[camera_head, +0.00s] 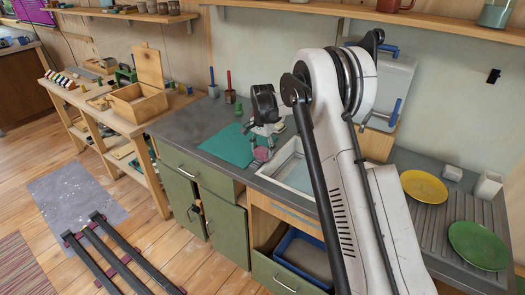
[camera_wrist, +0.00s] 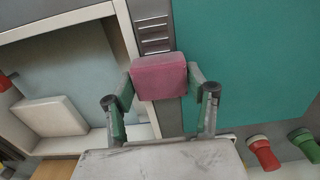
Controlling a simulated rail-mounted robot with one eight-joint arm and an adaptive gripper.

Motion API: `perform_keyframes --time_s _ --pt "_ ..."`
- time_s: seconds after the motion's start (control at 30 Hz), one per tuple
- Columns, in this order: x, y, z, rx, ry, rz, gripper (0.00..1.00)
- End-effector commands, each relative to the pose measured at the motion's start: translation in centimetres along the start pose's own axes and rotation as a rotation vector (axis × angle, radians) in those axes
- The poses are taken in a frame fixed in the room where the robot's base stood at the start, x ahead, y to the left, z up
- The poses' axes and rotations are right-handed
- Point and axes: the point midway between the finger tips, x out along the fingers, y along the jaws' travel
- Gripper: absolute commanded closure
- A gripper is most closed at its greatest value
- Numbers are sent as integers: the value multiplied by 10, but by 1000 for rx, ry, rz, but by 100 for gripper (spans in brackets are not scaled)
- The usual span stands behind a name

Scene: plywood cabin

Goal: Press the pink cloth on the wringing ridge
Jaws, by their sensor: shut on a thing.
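The pink cloth (camera_wrist: 160,77), a folded block-like pad, is between the fingertips of my gripper (camera_wrist: 162,84), which is shut on it. In the head view the cloth (camera_head: 262,154) shows small below my gripper (camera_head: 265,142), at the sink's left edge. The wringing ridge (camera_wrist: 154,32) is a grey ribbed strip between the sink and the teal mat in the wrist view. The cloth covers its near end in that view. I cannot tell whether the cloth touches it.
The white-rimmed sink (camera_head: 289,173) lies right of the cloth; a pale block (camera_wrist: 50,116) is in it. The teal mat (camera_head: 226,146) lies left on the grey counter. Red (camera_wrist: 262,152) and green (camera_wrist: 305,143) knobbed items show near the wrist view's lower right. Plates (camera_head: 424,187) stand farther right.

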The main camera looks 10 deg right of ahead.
Motion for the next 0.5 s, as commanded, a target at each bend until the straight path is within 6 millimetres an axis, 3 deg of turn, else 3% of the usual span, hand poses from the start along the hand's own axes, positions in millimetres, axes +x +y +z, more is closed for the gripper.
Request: perform_keyframes --time_s 0.5 --pt "-3 0 0 0 -1 1 70"
